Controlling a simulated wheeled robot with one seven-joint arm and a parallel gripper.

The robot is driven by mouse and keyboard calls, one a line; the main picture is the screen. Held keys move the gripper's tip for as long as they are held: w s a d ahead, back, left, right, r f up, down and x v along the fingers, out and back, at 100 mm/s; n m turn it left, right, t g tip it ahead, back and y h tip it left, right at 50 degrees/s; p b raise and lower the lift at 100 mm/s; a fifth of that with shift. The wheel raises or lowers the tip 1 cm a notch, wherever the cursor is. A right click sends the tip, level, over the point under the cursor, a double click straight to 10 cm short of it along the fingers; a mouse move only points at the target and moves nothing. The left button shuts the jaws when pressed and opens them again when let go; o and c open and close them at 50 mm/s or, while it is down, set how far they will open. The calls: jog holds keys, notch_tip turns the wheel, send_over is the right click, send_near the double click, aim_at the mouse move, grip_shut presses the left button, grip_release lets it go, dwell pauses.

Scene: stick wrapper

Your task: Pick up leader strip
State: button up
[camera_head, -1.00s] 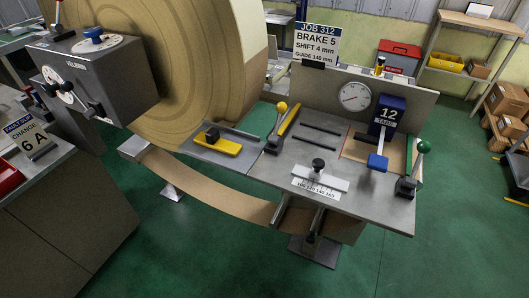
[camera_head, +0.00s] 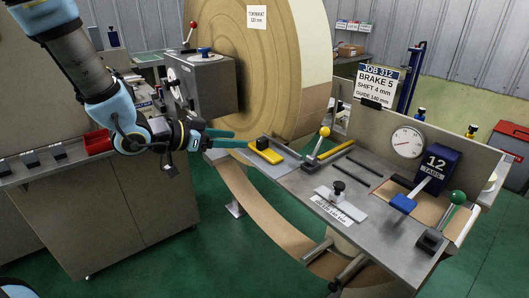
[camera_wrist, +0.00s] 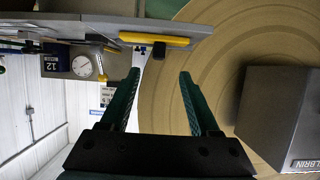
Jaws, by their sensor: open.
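A brown strip (camera_head: 258,205) hangs in a curve from the large roll (camera_head: 259,75) to under the metal bench (camera_head: 300,190) in the head view. I cannot tell if this is the leader strip. My gripper (camera_head: 238,139) is open and empty, left of the bench near the yellow block with a black knob (camera_head: 266,151). In the wrist view my gripper (camera_wrist: 160,75) has its two green fingers spread. The yellow block (camera_wrist: 154,40) shows past the fingertips there, and the roll (camera_wrist: 215,60) fills the right side. Nothing is between the fingers.
A grey control box (camera_head: 205,80) stands before the roll, close behind my gripper. Levers with a yellow knob (camera_head: 324,131) and a green knob (camera_head: 457,197) rise from the bench. A blue tab dispenser (camera_head: 437,164) stands at its right. Green floor lies open in front.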

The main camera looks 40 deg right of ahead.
aim_at(258, 140)
jog(key=x, duration=0.4)
jog(key=shift+d+p, duration=0.1)
jog(key=shift+p, duration=0.25)
jog(key=shift+p+x, duration=1.1)
jog(key=shift+x, duration=1.5)
jog(key=shift+s, duration=0.1)
jog(key=shift+c, duration=0.3)
grip_shut()
